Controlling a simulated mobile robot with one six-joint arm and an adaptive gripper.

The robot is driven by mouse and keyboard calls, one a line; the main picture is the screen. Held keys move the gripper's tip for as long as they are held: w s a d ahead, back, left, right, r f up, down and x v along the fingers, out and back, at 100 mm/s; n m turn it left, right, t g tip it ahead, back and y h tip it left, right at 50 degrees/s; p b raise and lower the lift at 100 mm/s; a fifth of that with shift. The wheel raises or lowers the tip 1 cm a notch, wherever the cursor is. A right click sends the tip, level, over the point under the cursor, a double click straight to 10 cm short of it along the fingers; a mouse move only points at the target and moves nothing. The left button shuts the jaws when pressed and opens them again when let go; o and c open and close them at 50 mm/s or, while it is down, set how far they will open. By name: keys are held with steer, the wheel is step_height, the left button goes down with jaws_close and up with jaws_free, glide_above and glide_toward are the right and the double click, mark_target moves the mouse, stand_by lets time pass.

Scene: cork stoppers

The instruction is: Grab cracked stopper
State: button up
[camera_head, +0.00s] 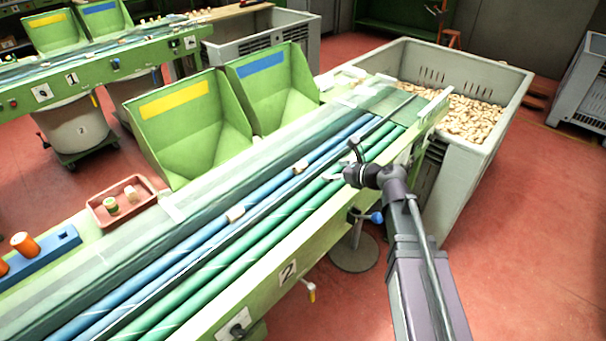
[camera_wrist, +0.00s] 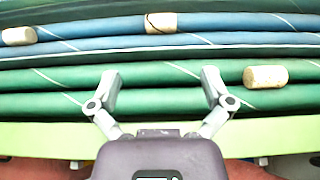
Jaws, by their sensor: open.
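My gripper (camera_head: 344,162) hangs over the near green rollers of the sorting line. In the wrist view its two fingers (camera_wrist: 160,75) are spread open with nothing between them. A pale cork stopper (camera_wrist: 265,76) lies on the green rollers, to the right of the right finger and apart from it. A second cork stopper (camera_wrist: 160,22) lies on the blue rollers beyond the fingers; it also shows in the head view (camera_head: 300,167). A third stopper (camera_wrist: 18,36) lies on the blue rollers at far left, also in the head view (camera_head: 235,214).
A red tray (camera_head: 97,217) with small stoppers and a blue holder (camera_head: 68,238) with orange pieces stand left of the rollers. Two green hoppers (camera_head: 190,127) stand behind. A large grey bin (camera_head: 505,115) full of corks stands at the line's far end.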

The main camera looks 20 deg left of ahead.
steer(key=shift+a, duration=0.1)
stand_by(0.3)
steer(key=b, duration=0.3)
glide_toward(301, 165)
steer(key=x, duration=0.4)
steer(key=shift+w+f, duration=0.15)
steer(key=shift+w+a+f, duration=0.15)
steer(key=shift+w+a, duration=0.05)
steer(key=shift+a, duration=0.35)
steer(key=shift+b+x, duration=1.2)
steer(key=shift+x, duration=1.4)
steer(key=shift+s, duration=0.1)
steer(key=c, duration=0.7)
